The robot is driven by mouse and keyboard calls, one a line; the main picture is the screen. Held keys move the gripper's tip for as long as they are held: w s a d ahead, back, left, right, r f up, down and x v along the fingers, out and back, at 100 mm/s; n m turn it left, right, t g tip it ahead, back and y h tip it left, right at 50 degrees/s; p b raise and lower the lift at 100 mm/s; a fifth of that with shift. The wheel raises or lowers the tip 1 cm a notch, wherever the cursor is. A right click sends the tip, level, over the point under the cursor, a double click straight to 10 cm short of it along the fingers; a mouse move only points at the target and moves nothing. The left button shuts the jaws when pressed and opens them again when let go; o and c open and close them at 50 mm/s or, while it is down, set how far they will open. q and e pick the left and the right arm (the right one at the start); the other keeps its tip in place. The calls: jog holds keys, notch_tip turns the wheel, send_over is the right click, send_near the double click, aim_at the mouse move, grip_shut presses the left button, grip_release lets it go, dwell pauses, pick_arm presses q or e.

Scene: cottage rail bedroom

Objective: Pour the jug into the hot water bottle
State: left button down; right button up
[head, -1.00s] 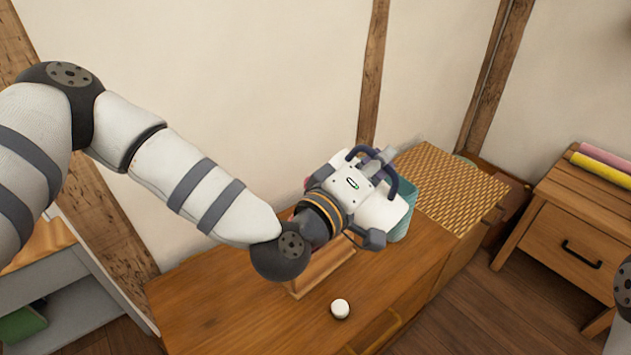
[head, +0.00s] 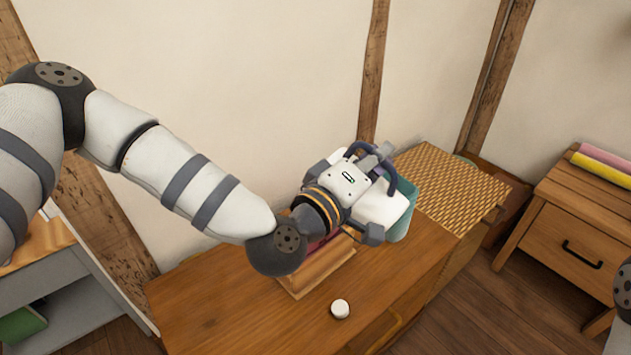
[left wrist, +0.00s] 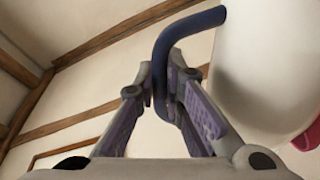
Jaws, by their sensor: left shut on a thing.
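My left gripper (head: 380,160) is shut on the dark blue handle of the white jug (head: 388,207), above the wooden chest. The left wrist view shows the handle (left wrist: 192,30) between the fingers and the white body (left wrist: 262,70) beside them. My gripper hides much of the jug, and its mouth and contents cannot be seen. A dark red thing, seemingly the hot water bottle (head: 318,243), sits in a wooden stand (head: 322,270) partly behind my wrist; its opening is hidden. A pink patch shows at the right edge of the left wrist view (left wrist: 308,137). My right gripper is out of view.
A small white cap (head: 340,309) lies on the chest top (head: 230,300) in front of the stand. A teal container (head: 405,220) stands behind the jug, near a woven surface (head: 455,190). A nightstand (head: 570,230) with pink and yellow items is at right. The chest's left part is clear.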

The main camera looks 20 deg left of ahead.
aim_at(388, 192)
pick_arm(q)
jog(key=shift+w+a+r+n, duration=0.15)
jog(key=shift+a+r+n, duration=0.25)
jog(key=shift+r, duration=0.1)
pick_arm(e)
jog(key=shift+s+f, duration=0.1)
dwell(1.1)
pick_arm(q)
jog(key=d+f+m, duration=0.1)
jog(key=s+d+f+m, duration=0.1)
jog(key=f+m, duration=0.1)
jog(key=shift+d, duration=0.3)
jog(key=shift+d+f, duration=0.15)
jog(key=shift+f, duration=0.1)
jog(key=shift+s+d+f+m, duration=0.15)
jog(key=shift+d+f+m, duration=0.05)
jog(key=shift+f+m, duration=0.55)
jog(key=s+d+f+m, duration=0.1)
jog(key=d+f+m, duration=0.2)
jog(key=f+m, duration=0.2)
jog(key=s+d+f+m, duration=0.1)
jog(key=d+f+m, duration=0.2)
jog(key=f, duration=0.4)
jog(key=shift+s+d+f+m+b, duration=0.2)
jog(key=shift+m+b, duration=0.25)
jog(key=shift+m, duration=0.4)
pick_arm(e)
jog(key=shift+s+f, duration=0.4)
pick_arm(q)
jog(key=shift+r, duration=0.1)
